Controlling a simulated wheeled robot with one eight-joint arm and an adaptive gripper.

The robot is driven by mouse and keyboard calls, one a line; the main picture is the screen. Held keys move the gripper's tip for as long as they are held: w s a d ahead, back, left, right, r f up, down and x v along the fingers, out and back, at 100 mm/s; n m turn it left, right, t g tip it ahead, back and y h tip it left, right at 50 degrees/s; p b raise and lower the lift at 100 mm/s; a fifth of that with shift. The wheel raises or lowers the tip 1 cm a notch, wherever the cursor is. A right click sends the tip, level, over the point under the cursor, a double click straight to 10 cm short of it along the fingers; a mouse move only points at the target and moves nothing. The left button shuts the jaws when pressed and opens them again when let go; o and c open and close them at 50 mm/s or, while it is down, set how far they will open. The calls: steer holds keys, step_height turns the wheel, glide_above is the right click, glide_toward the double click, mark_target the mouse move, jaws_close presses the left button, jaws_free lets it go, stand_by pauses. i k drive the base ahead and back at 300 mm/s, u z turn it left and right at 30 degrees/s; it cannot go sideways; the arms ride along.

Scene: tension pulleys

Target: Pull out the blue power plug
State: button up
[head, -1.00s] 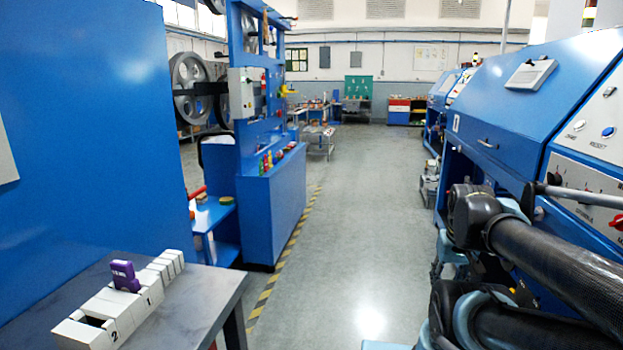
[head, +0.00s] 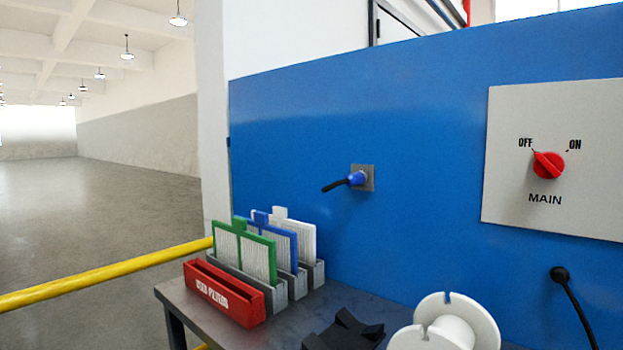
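The blue power plug (head: 356,178) sits in a grey square socket plate (head: 368,172) on the blue panel, near the middle of the head view. A short black cable (head: 333,186) comes out of the plug toward the lower left. The plug appears fully seated. My gripper is not in view, and nothing touches the plug.
A MAIN switch (head: 548,165) is at right. A yellow rail (head: 105,275) runs at left.

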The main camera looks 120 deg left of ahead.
mark_target(357, 178)
steer(key=u, duration=0.75)
steer(key=k, duration=0.8)
steer(key=u, duration=2.9)
